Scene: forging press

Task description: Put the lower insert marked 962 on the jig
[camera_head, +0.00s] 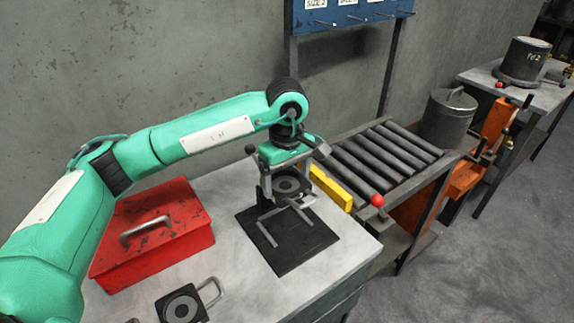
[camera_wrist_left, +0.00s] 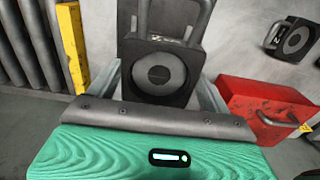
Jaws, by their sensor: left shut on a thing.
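My left gripper (camera_head: 285,193) is shut on a dark square insert (camera_head: 289,183) with a grey round ring. It hangs over a flat black plate (camera_head: 285,255) on the table, which may be the jig. In the left wrist view, the held insert (camera_wrist_left: 159,73) sits between the fingers, with a bent grey handle (camera_wrist_left: 143,18) at its far side. I cannot read a number on it, nor tell whether it touches the plate. A second insert (camera_head: 182,308) with a handle lies on the table in front; it also shows in the wrist view (camera_wrist_left: 294,40). My right gripper is not in view.
A red toolbox (camera_head: 155,230) stands left of the plate. A yellow bar (camera_head: 330,187) lies at the table's far right edge, beside a roller conveyor (camera_head: 385,155). A lidded grey pot (camera_head: 448,118) stands past the rollers. The table's front right is clear.

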